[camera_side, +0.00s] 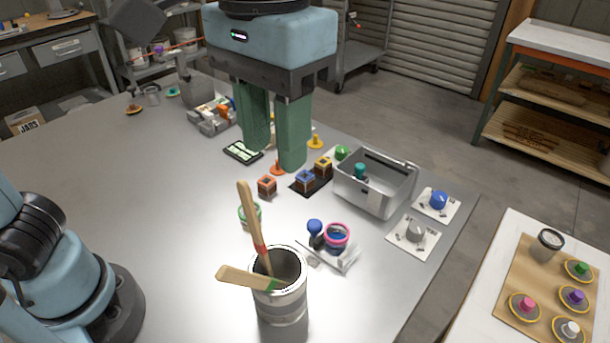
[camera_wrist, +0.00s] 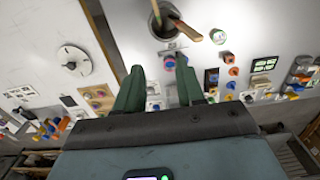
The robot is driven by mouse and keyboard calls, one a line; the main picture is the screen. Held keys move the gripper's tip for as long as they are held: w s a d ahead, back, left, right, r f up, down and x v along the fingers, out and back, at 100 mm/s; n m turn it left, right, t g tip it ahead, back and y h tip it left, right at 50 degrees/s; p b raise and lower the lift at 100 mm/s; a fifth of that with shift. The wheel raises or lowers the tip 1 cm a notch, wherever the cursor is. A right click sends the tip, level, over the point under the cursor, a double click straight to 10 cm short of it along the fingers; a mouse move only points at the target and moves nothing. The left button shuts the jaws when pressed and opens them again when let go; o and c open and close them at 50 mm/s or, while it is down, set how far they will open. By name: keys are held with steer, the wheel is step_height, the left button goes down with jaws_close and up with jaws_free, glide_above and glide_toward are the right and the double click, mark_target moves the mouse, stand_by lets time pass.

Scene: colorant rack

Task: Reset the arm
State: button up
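My gripper (camera_side: 273,157) hangs fingers down above the back middle of the grey table in the side view. Its two green fingers are apart with a clear gap between them. In the wrist view my gripper (camera_wrist: 159,67) also shows both fingers spread, with nothing held between them. In the side view the fingers overlap the area beside several small coloured blocks and a dark tray. The exact height of the fingertips above the table is hard to tell.
A metal can (camera_side: 281,305) with two wooden-handled tools stands at the front. A grey bin (camera_side: 372,201) stands right of my gripper. The table's left side (camera_side: 130,180) is clear.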

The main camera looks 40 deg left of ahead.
steer(key=w+a+f+t, duration=0.3)
steer(key=a+f, duration=0.5)
steer(key=a, duration=0.2)
steer(key=w+a+f+t, duration=0.3)
steer(key=a+f, duration=0.4)
steer(key=a, duration=0.4)
steer(key=shift+w+f+t, duration=0.2)
steer(key=shift+f+t, duration=0.15)
steer(key=shift+t, duration=0.25)
